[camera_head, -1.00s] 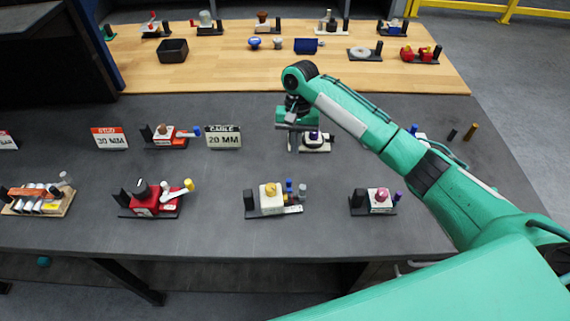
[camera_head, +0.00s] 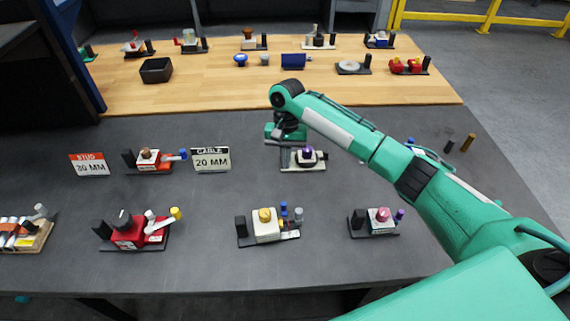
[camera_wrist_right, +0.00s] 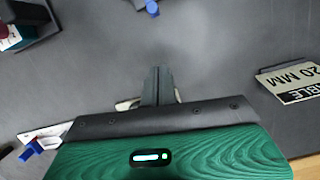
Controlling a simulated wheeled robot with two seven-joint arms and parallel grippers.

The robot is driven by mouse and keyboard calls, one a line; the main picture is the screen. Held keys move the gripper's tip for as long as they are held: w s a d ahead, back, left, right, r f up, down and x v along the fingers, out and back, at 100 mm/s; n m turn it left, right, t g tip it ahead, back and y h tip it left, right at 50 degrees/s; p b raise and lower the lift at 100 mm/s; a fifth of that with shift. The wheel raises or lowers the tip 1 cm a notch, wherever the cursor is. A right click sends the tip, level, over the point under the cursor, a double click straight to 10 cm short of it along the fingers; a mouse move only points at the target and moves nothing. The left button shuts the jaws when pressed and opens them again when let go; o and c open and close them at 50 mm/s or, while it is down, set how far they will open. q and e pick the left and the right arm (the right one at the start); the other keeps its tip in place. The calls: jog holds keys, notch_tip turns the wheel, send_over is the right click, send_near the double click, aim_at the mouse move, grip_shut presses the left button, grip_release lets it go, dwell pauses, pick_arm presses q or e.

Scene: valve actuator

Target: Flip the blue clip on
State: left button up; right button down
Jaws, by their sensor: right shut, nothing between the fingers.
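My right gripper (camera_head: 287,151) is shut and empty, pointing down over the table beside the purple-knobbed device (camera_head: 306,156). Its fingers show in the right wrist view (camera_wrist_right: 158,86), with a pale part of that device partly hidden behind them. Several blue parts show, and I cannot tell which is the blue clip. One is a blue tip (camera_head: 183,154) on the red-and-white device near the signs. Blue pieces (camera_head: 298,214) stand on the cream device with the yellow knob. Another blue tip (camera_head: 409,141) is mostly hidden behind my right arm; a blue-tipped white part also shows in the wrist view (camera_wrist_right: 30,151). My left gripper is out of view.
A STUD sign (camera_head: 89,165) and a CABLE sign (camera_head: 211,159) stand left of the gripper. A red device with a yellow-tipped lever (camera_head: 135,231) and a pink-knobbed device (camera_head: 378,221) are in the front row. A wooden surface (camera_head: 205,88) behind holds more devices. Grey table between rows is clear.

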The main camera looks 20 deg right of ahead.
aim_at(284, 208)
jog(key=p+x, duration=0.2)
jog(key=x, duration=0.5)
jog(key=shift+s+f, duration=0.1)
jog(key=s+p, duration=0.1)
jog(key=s+a+p, duration=0.1)
jog(key=shift+s+a, duration=0.15)
jog(key=shift+s, duration=0.25)
jog(key=shift+s+a+f, duration=0.2)
jog(key=shift+s, duration=0.2)
